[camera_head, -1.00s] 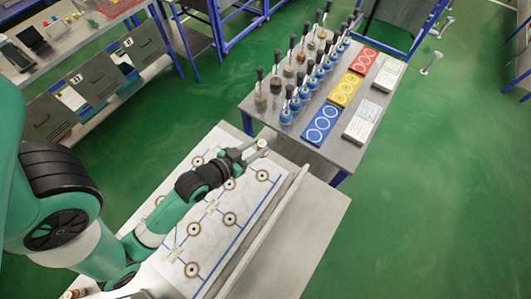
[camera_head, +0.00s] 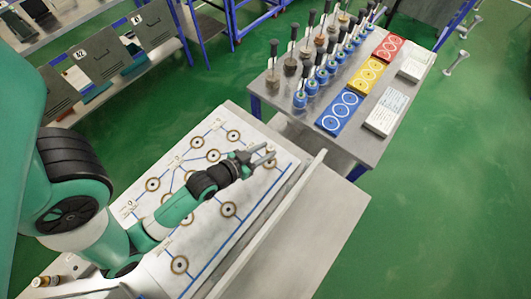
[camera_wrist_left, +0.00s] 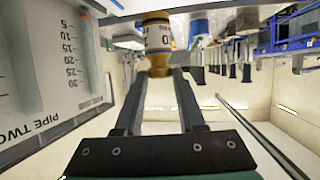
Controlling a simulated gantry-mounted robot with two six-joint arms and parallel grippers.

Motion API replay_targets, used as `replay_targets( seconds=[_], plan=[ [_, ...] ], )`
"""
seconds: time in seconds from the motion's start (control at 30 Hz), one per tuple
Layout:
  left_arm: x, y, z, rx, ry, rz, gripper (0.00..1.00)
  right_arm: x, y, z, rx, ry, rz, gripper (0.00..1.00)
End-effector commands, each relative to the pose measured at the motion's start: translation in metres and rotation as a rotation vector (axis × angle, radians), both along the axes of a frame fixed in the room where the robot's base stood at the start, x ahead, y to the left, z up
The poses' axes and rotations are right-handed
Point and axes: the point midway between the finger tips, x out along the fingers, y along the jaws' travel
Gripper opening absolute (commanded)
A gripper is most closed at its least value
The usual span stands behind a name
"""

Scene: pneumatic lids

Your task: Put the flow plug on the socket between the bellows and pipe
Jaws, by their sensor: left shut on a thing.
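My left gripper (camera_head: 268,156) is over the far right part of the white board (camera_head: 203,236), by a ring socket (camera_head: 270,164) there. In the left wrist view its fingers close on a tan plug with a white label band (camera_wrist_left: 158,38); the label is only partly legible. The plug barely shows in the head view. Other ring sockets lie along blue lines, among them one at the top (camera_head: 233,135), one near the front (camera_head: 179,265) and one mid-right (camera_head: 228,209). I cannot tell which socket lies between bellows and pipe. My right gripper is not in view.
A grey rail (camera_head: 266,226) runs along the board's right side. A side table beyond holds several dark-handled tools (camera_head: 301,90) and blue (camera_head: 340,111), yellow (camera_head: 369,74) and red (camera_head: 389,46) plates. A small brown-and-white item (camera_head: 47,281) stands at the lower left.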

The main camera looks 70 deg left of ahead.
Motion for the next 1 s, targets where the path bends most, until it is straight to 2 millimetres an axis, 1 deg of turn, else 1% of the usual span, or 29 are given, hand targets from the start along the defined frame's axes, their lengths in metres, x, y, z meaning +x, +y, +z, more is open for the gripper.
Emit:
replay_targets(
  seconds=[0.07, 0.17, 0.23, 0.3, 0.5, 0.6, 0.63, 0.7, 0.77, 0.8, 1.0],
  plan=[
    [0.000, 0.000, -0.007, 0.000, -0.001, 0.000, 0.00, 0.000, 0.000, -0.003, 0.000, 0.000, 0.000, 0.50],
    [0.000, 0.000, -0.027, 0.000, 0.001, 0.000, 0.00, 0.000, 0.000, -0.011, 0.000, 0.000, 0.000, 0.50],
    [0.000, 0.000, -0.036, 0.000, 0.000, 0.000, 0.00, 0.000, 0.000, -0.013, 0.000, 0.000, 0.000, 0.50],
    [0.000, 0.000, -0.039, 0.001, -0.002, 0.000, 0.00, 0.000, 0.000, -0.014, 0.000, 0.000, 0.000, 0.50],
    [0.000, 0.000, -0.038, 0.001, -0.003, 0.000, 0.00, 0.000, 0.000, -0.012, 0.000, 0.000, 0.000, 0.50],
    [0.000, 0.000, -0.041, 0.001, -0.002, 0.000, 0.00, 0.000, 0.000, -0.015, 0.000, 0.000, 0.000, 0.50],
    [0.000, 0.000, -0.041, 0.000, -0.001, 0.000, 0.42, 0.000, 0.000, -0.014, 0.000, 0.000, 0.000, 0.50],
    [0.000, 0.000, -0.040, 0.000, -0.001, 0.000, 0.55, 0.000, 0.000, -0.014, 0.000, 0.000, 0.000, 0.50],
    [0.000, 0.000, -0.040, 0.000, -0.001, 0.000, 0.66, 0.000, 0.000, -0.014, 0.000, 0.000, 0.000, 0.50],
    [0.000, 0.000, -0.040, 0.000, -0.001, 0.000, 0.69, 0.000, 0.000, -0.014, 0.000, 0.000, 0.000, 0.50],
    [0.000, 0.000, -0.040, 0.000, -0.001, 0.000, 0.69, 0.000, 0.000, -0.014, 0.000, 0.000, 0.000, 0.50]
  ],
)
